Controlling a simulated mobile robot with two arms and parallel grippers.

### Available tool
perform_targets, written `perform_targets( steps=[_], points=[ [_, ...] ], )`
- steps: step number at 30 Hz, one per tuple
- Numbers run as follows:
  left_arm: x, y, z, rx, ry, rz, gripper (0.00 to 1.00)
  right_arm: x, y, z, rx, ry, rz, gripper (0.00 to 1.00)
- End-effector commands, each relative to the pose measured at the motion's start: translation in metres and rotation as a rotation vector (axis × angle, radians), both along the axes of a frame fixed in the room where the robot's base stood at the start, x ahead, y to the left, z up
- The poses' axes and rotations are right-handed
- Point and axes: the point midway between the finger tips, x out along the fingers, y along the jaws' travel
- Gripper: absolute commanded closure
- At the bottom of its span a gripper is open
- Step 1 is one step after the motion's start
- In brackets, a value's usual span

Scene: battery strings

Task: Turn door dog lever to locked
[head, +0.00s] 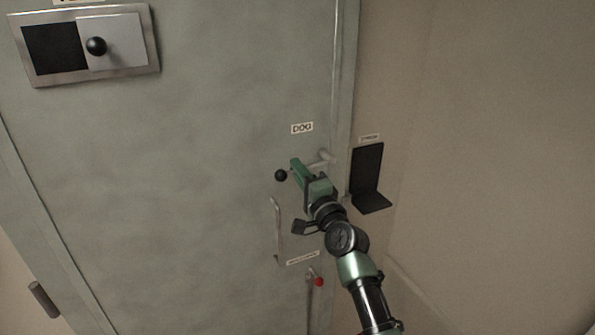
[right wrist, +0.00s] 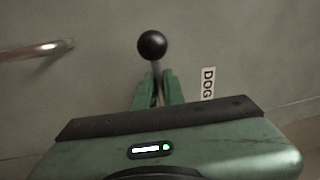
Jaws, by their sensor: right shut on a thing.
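The door dog lever ends in a black ball knob (head: 280,175), just below the "DOG" label (head: 302,128) on the grey-green door. The lever points left, about level in the head view. My right gripper (head: 297,170) is shut on its rod just behind the knob. In the right wrist view, the fingers (right wrist: 157,90) close around the thin rod, with the lever's knob (right wrist: 152,44) sticking out beyond them. The gripper hides most of the rod and its pivot. My left gripper is out of view.
A curved pull handle (head: 276,228) stands just left of my right wrist. Below it is a small lever with a red knob (head: 319,282). A black bracket (head: 368,175) sits on the wall at right. A sliding panel with a black knob (head: 96,46) is at upper left.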

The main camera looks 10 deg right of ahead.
Motion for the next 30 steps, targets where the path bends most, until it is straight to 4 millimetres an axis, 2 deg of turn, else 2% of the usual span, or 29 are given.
perform_targets(
  steps=[1, 6, 23, 24, 26, 30],
  points=[
    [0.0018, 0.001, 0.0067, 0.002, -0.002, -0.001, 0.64, -0.0001, 0.0006, 0.0067, 0.024, 0.006, 0.001, 1.0],
    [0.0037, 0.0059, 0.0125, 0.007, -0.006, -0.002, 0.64, 0.0002, -0.0003, 0.0102, 0.073, 0.022, 0.0, 1.0],
    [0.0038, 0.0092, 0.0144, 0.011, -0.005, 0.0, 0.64, 0.0005, -0.0019, 0.0119, 0.103, 0.028, -0.003, 1.0],
    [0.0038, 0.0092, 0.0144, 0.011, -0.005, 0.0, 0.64, 0.0005, -0.002, 0.012, 0.103, 0.028, -0.003, 0.84],
    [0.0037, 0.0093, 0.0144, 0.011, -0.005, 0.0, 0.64, 0.0006, -0.002, 0.0119, 0.102, 0.028, -0.002, 0.69],
    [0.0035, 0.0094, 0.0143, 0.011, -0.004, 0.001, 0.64, 0.0006, -0.0019, 0.0108, 0.1, 0.029, -0.002, 0.69]
  ],
)
